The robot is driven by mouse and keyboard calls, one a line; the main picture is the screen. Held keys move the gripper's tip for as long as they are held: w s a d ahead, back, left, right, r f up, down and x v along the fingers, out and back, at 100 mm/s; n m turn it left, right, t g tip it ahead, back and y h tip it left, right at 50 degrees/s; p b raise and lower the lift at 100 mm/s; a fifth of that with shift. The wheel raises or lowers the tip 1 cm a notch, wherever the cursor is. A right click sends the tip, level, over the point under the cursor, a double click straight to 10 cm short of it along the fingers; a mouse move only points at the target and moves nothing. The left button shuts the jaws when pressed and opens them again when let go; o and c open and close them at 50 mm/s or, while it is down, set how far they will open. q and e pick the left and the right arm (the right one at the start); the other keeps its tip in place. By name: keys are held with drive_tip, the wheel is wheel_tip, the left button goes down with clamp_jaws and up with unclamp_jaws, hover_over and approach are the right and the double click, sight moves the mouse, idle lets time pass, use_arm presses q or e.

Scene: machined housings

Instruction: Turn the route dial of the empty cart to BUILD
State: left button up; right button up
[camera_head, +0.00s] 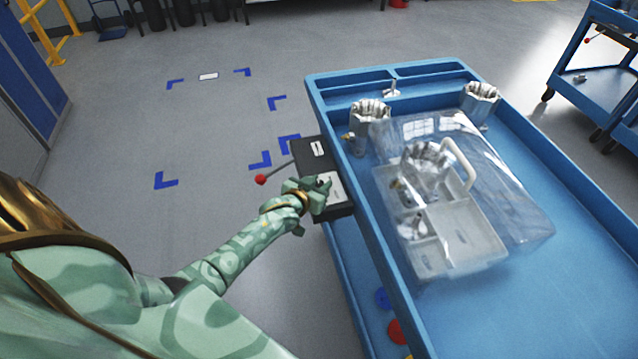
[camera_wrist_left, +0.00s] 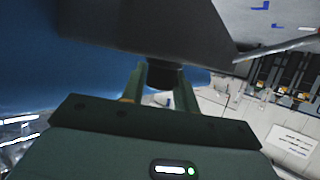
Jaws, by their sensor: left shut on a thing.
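A blue cart (camera_head: 352,225) stands at the centre right, and it carries parts rather than being bare. A black control box (camera_head: 310,152) is on its left side, with a small white label and a light plate. My left gripper (camera_head: 322,184) is at the plate on this box. In the left wrist view my left gripper (camera_wrist_left: 161,75) has its two fingers on either side of a short dark knob (camera_wrist_left: 164,77) and is shut on it. The knob is the dial; its markings and pointer cannot be read. My right gripper is out of view.
A lever with a red ball (camera_head: 261,180) sticks out left from the box, close to my left gripper. Metal housings (camera_head: 369,112) and a clear cover (camera_head: 510,190) over a pale tray (camera_head: 465,238) are on the cart. Another blue cart (camera_head: 592,95) stands far right. Floor at left is free.

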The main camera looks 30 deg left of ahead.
use_arm(q)
drive_tip(key=shift+a+m+h, duration=0.15)
drive_tip(key=shift+m+h, duration=0.85)
drive_tip(key=shift+h, duration=0.1)
drive_tip(key=shift+a+f+m+h+b, duration=0.1)
drive_tip(key=shift+m+h+b, duration=0.3)
drive_tip(key=shift+m+h, duration=0.45)
drive_tip(key=m+g+h+b, duration=0.1)
drive_tip(key=m+h+b, duration=0.1)
drive_tip(key=m+g+h+b, duration=0.1)
drive_tip(key=m+h+b, duration=0.1)
drive_tip(key=h+b, duration=0.1)
drive_tip(key=shift+w+f+g, duration=0.1)
drive_tip(key=shift+f+g, duration=0.05)
drive_tip(key=shift+g, duration=0.15)
drive_tip(key=m+g+h+b, duration=0.2)
drive_tip(key=m+b, duration=0.1)
drive_tip(key=shift+r+m+g+h+b, duration=0.25)
drive_tip(key=shift+m+g+h+b, duration=0.15)
drive_tip(key=shift+m+g+h, duration=0.2)
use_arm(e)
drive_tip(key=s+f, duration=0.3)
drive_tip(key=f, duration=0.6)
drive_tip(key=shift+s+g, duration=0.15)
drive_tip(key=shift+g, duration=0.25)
use_arm(q)
drive_tip(key=shift+d, duration=0.2)
drive_tip(key=o, duration=1)
drive_tip(key=shift+c, duration=0.2)
